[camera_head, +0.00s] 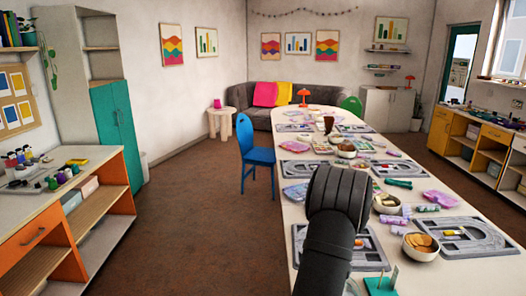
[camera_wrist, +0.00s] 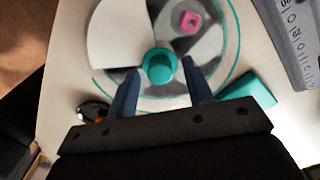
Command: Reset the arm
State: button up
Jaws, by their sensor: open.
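My gripper (camera_wrist: 160,66) shows in the wrist view with its two dark blue fingers apart. Between the fingertips is the teal round hub (camera_wrist: 159,69) of a clear, teal-rimmed round tray; I cannot tell its height relative to the fingertips. Nothing is visibly gripped. A pink bead (camera_wrist: 190,21) lies in one compartment of the tray, and a pale wedge (camera_wrist: 118,36) covers another. In the head view my black arm reaches over the near part of the long table (camera_head: 285,278), and the fingers are hidden.
A grey bead board (camera_wrist: 292,38) lies right of the tray, with a teal block (camera_wrist: 249,91) nearby. In the head view, a bowl of round tan pieces (camera_head: 421,244) and another grey board (camera_head: 462,238) stand right of my arm. A blue chair (camera_head: 256,150) is at the table's left side.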

jog(key=n, duration=0.5)
notch_tip(320, 180, up, 15)
dwell(0.4)
notch_tip(320, 180, down, 15)
jog(key=shift+r, duration=0.15)
jog(key=shift+f+m, duration=0.2)
jog(key=shift+m, duration=1.3)
